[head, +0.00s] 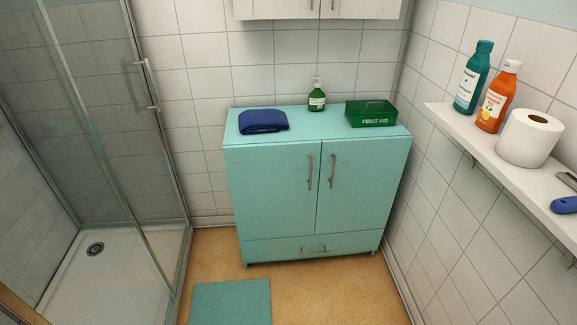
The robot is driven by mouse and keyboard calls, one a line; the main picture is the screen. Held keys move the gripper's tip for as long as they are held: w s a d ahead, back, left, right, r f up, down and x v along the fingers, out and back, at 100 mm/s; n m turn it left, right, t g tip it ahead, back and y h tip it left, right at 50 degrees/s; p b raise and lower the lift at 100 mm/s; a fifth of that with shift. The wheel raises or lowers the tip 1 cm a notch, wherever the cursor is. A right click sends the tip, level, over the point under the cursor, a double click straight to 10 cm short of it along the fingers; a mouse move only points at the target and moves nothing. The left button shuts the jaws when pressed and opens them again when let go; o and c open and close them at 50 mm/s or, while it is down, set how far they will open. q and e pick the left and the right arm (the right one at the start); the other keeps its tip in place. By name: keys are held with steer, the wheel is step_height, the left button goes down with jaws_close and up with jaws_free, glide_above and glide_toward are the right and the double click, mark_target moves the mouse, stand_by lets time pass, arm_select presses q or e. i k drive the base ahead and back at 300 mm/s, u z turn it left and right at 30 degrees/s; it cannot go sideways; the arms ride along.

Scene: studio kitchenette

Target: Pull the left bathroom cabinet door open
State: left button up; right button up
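The turquoise bathroom cabinet (231,216) stands against the tiled back wall in the head view. Its left door (268,195) is shut and has a vertical metal handle (309,172) near its right edge. The right door (358,188) is also shut, with a similar handle (332,171) near its left edge. A drawer (270,249) runs below both doors and looks shut. Neither of my grippers shows in the view.
A folded blue towel (263,121), green soap bottle (317,97) and green first aid box (371,114) sit on the cabinet top. A glass shower (105,130) is at left. A wall shelf (490,150) with bottles juts out at right. A turquoise mat (231,302) lies in front.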

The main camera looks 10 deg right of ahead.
mark_target(273, 186)
steer(key=u, duration=0.05)
steer(key=i, duration=1.6)
steer(key=z, duration=0.25)
